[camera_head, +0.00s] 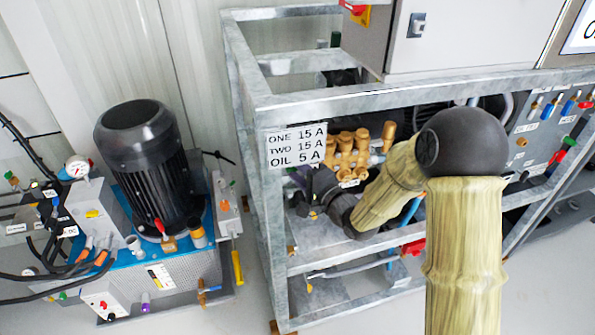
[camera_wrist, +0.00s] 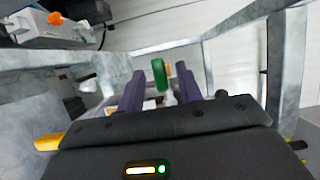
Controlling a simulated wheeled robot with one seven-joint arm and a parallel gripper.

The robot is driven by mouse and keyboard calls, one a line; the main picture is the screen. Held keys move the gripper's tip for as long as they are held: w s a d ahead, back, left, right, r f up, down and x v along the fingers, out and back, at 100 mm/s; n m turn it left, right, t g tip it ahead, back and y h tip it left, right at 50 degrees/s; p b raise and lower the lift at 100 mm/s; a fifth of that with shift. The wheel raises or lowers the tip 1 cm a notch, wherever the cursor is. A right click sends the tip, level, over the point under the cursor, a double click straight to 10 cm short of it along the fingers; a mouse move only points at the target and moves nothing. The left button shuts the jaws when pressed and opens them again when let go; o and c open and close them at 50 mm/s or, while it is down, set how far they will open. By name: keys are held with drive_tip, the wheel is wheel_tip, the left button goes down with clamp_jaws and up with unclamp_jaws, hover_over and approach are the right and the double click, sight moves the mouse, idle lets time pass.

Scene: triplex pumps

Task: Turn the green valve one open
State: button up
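A green valve handle (camera_wrist: 159,75) shows upright in the wrist view, between the two dark purple fingers of my gripper (camera_wrist: 160,71). There is a visible gap on each side of the handle, so the fingers are apart. Whether the handle is within their reach or a little beyond the tips is hard to tell. In the head view my gripper (camera_head: 298,180) is inside the metal frame, below the label plate, and its fingertips are partly hidden. I cannot make out this handle in the head view.
A galvanized frame (camera_head: 252,170) surrounds my gripper with posts and rails close by. Brass fittings (camera_head: 345,150) stand just right of it.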

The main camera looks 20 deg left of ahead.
drive_tip(key=shift+w+a, duration=0.1)
drive_tip(key=shift+a, duration=0.05)
clamp_jaws()
